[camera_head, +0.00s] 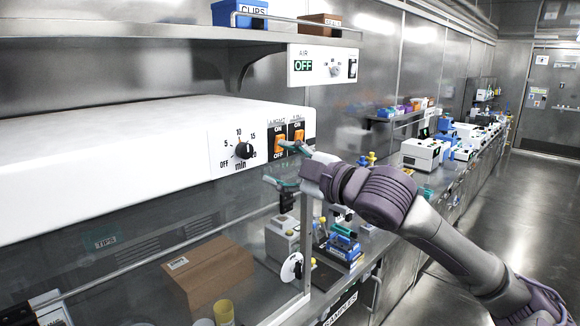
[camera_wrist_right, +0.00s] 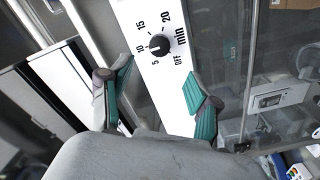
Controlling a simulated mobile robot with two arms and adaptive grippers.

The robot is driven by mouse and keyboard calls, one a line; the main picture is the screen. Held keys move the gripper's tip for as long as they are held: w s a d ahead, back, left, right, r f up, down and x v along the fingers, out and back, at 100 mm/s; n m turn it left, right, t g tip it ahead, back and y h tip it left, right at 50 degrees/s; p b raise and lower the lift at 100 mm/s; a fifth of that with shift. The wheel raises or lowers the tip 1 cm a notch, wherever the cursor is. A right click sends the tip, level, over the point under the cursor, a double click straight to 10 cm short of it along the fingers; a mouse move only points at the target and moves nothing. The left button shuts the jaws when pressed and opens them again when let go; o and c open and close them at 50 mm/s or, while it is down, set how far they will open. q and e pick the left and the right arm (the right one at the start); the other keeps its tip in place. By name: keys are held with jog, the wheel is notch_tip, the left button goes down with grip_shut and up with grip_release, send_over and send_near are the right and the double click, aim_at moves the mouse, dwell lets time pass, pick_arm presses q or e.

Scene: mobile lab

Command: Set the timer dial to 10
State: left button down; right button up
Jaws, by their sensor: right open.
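The timer dial (camera_head: 243,150) is a black round knob on a white panel, with marks OFF, 5, 10, 15 and "min" around it. It also shows in the right wrist view (camera_wrist_right: 158,45), beyond the fingertips. Its pointer is too small to read surely. My right gripper (camera_head: 283,165) has teal finger pads, spread open and empty, to the right of the dial and in front of the panel. In the right wrist view the open right gripper (camera_wrist_right: 158,78) has its fingers either side of the dial's line, apart from it. My left gripper is not in view.
Two orange rocker switches (camera_head: 289,142) sit just right of the dial, close to my right fingers. A shelf (camera_head: 150,33) with an upper switch panel (camera_head: 323,65) overhangs. Below the hood (camera_head: 100,160) are a cardboard box (camera_head: 208,270) and bench equipment behind glass.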

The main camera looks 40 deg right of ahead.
jog(key=shift+s+d, duration=0.15)
jog(key=shift+s, duration=0.8)
